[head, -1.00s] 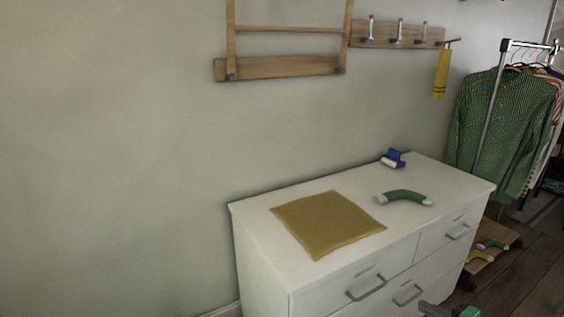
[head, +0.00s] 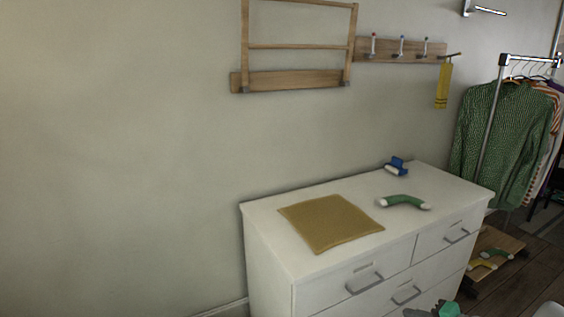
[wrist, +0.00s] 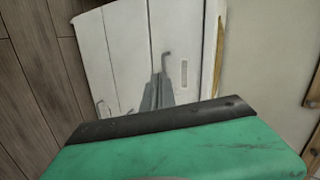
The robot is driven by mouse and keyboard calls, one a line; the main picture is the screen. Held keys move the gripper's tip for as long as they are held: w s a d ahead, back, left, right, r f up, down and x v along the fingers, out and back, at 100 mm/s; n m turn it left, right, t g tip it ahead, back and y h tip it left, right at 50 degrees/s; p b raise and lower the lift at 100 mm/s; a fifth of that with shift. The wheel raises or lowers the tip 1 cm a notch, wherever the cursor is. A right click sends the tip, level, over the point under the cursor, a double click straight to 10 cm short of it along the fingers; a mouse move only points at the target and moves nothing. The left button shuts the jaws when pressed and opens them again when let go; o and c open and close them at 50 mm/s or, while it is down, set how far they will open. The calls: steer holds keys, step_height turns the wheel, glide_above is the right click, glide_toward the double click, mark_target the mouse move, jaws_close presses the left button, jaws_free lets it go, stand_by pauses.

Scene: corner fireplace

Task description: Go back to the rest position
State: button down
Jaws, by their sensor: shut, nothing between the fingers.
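My gripper (wrist: 156,92) is shut and empty. Its grey fingers point away from the green and black gripper body in the wrist view, toward the white drawer fronts. In the head view only a small green and grey part of my arm's end shows at the bottom edge, in front of the dresser; the fingers cannot be made out there. The white dresser (head: 278,236) stands against the wall, and its drawers look closed. It also shows in the wrist view (wrist: 125,50). How far the fingers are from the drawer fronts is hard to tell.
On the dresser lie a mustard cloth (head: 330,223), a green curved piece with white ends (head: 404,201) and a blue and white item (head: 396,167). A clothes rack (head: 490,120) and a low wooden board (head: 505,243) with curved pieces stand right. Wall hooks (head: 400,49) hang above.

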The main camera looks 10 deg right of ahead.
steer(key=w+a+r+n+g+h+p, duration=0.1)
steer(key=w+a+r+n+g+p, duration=0.15)
steer(key=a+r, duration=0.45)
steer(key=w+a+r+n+g+p, duration=0.1)
steer(key=a+r+n+g+p, duration=0.25)
steer(key=a, duration=0.65)
steer(key=s+a+r+n+g+h+p, duration=0.1)
steer(key=s+a+r+n+h+p, duration=0.1)
steer(key=s+a+r, duration=0.3)
steer(key=s+a+r+n+g+h+p, duration=0.1)
steer(key=s+a+r+n+h+p, duration=0.1)
steer(key=s+a, duration=0.6)
step_height(320, 180, up, 3)
steer(key=shift+s+a+f+n+p, duration=0.15)
steer(key=shift+s+n+p, duration=0.45)
steer(key=shift+n, duration=0.5)
steer(key=shift+w, duration=0.15)
